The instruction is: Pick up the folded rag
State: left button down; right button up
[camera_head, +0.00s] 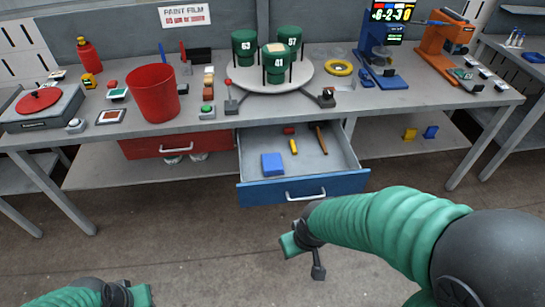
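A blue square item (272,164), which looks like the folded rag, lies flat in the left part of the open blue-fronted drawer (325,186). My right gripper (304,256) is in front of the drawer and below it in the picture, apart from the rag. It holds nothing that I can see, and its finger opening is unclear. My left gripper (128,294) is at the bottom left edge, far from the drawer, only partly in view. Its fingers are too cut off to judge.
The drawer also holds a yellow tool (293,146), a red item (289,130) and a wooden-handled tool (321,139). The workbench (225,116) above carries a red bucket (153,94) and a turntable with green cylinders (276,63). A shut red drawer (160,146) is to the left. The floor in front is clear.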

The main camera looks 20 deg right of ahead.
aim_at(271, 162)
jog(key=i+j+z, duration=0.15)
jog(key=i, duration=0.3)
jog(key=i+j+z, duration=0.15)
jog(key=i, duration=0.25)
jog(key=i+j+z, duration=0.15)
jog(key=i, duration=0.3)
jog(key=i+j+z, duration=0.15)
jog(key=i, duration=0.25)
